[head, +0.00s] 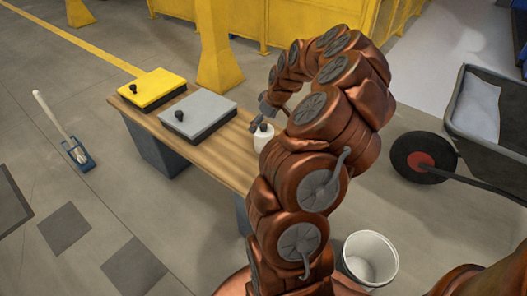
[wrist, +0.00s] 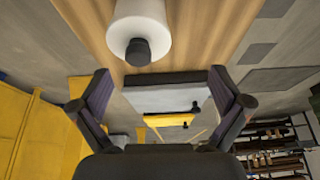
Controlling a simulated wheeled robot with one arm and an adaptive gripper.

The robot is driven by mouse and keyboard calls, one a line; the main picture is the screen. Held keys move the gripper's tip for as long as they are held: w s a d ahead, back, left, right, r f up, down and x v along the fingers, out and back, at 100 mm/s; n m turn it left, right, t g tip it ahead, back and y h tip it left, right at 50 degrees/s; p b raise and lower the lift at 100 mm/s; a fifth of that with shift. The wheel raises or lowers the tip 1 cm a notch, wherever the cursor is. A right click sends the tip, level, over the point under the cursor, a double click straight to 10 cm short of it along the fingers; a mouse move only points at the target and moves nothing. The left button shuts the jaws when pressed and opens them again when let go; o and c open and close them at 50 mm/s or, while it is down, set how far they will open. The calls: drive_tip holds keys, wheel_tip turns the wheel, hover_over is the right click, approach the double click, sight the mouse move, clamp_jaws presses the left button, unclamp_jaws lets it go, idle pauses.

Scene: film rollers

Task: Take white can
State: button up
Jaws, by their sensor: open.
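The white can (head: 263,140) with a dark cap stands on the wooden table (head: 232,161), near its right part. It also shows at the top of the wrist view (wrist: 138,22), dark cap towards the camera. My gripper (head: 261,117) is close to the can in the head view, by its top. In the wrist view my gripper (wrist: 160,80) has its two fingers spread wide with nothing between them. The can lies beyond the fingertips there, apart from them. My arm hides the table's right end in the head view.
A grey box (head: 199,112) and a yellow box (head: 151,88), each with a black knob, sit on the table left of the can. A white bucket (head: 370,258) and a wheelbarrow (head: 490,120) stand right of my arm. The floor at left is mostly free.

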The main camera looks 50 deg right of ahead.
sight(266, 133)
drive_tip(key=d+f, duration=0.1)
drive_tip(key=s+d+f, duration=0.1)
drive_tip(key=shift+d+f, duration=0.35)
drive_tip(key=shift+d+f+b, duration=0.1)
drive_tip(key=shift+f+b, duration=0.2)
drive_tip(key=shift+b+x, duration=0.85)
drive_tip(key=shift+x, duration=2.65)
drive_tip(key=c, duration=1.6)
drive_tip(key=shift+o, duration=0.2)
drive_tip(key=shift+r, duration=0.15)
